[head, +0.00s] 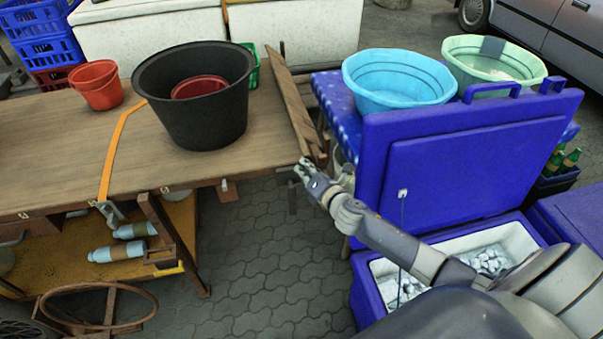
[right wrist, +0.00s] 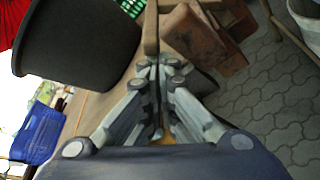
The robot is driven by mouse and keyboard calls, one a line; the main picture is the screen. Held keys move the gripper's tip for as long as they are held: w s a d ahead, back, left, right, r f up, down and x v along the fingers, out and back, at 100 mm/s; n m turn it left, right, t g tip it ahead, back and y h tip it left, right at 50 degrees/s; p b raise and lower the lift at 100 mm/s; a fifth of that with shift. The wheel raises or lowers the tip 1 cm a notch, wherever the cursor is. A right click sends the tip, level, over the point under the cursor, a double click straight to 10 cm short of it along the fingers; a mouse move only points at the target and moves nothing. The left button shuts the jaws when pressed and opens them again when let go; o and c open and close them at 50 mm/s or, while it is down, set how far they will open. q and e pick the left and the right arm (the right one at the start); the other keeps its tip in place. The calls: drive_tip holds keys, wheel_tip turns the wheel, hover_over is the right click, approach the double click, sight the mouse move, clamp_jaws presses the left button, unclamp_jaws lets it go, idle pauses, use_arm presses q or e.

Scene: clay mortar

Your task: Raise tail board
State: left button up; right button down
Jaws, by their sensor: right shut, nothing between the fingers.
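The wooden tail board (head: 290,95) runs along the right end of the wooden cart bed (head: 60,165). It looks tilted, with its edge a little above the bed's surface; its exact angle I cannot tell. My right gripper (head: 302,170) is at the near end of the board, close to the bed's corner. In the right wrist view the fingers (right wrist: 159,66) are shut and empty, just at the board's edge (right wrist: 151,28). Whether they touch it I cannot tell. My left gripper is not in view.
A black tub (head: 195,120) stands on the bed near the board, with a red bucket (head: 97,85) to its left. Paving (head: 265,260) is free between cart and cooler.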

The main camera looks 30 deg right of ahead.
drive_tip(key=shift+s+d+r+m+t, duration=0.1)
drive_tip(key=shift+d+r+m+t, duration=0.2)
drive_tip(key=shift+d+r+m, duration=0.25)
idle(0.5)
